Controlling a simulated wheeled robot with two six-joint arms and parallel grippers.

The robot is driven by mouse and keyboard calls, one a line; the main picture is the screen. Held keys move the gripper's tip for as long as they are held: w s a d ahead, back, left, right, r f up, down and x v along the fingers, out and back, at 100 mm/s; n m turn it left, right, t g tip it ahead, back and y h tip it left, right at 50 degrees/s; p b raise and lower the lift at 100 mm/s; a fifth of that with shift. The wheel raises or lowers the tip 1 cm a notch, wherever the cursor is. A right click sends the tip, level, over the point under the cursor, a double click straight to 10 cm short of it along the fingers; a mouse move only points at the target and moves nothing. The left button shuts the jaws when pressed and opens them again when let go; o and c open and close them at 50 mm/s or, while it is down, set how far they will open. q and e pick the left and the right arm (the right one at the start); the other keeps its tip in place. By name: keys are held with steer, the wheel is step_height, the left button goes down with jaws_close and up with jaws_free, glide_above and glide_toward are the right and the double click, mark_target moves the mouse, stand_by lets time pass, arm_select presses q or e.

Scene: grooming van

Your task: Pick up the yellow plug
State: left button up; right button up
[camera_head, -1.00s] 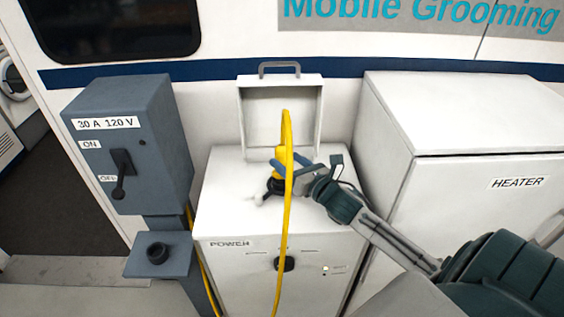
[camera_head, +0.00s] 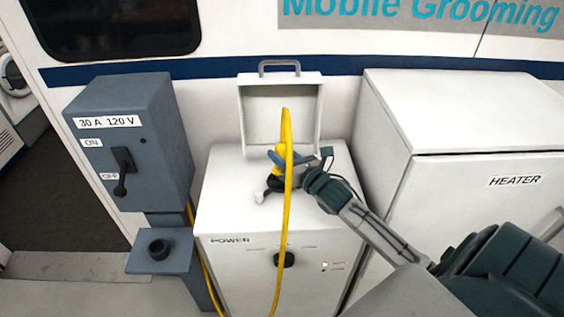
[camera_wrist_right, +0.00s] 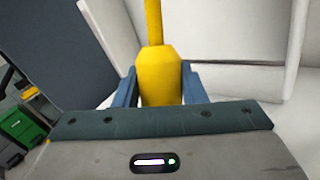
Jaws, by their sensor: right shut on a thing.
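The yellow plug (camera_head: 281,156) is at the top of the white POWER cabinet (camera_head: 225,205), in front of its raised lid. My right gripper (camera_head: 283,160) is shut on the plug, with its blue fingers on either side. In the right wrist view the plug (camera_wrist_right: 159,78) sits between the two blue fingers (camera_wrist_right: 160,85). A yellow cable (camera_head: 287,210) loops up from the plug and hangs down the cabinet's front, partly covering plug and gripper. A dark part with a small light-coloured lever shows just below the plug. Whether the plug is seated there I cannot tell. My left gripper is not in view.
The raised lid (camera_head: 282,80) stands behind the plug. A grey switch box (camera_head: 135,140) with ON and OFF labels stands left, above a small shelf with a round dark socket (camera_head: 158,250). The white HEATER cabinet (camera_head: 480,200) stands close on the right.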

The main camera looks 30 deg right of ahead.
steer(key=shift+r, duration=0.15)
step_height(320, 180, up, 11)
steer(key=p, duration=0.6)
steer(key=shift+p, duration=0.3)
steer(key=shift+r, duration=2.2)
steer(key=shift+f, duration=0.1)
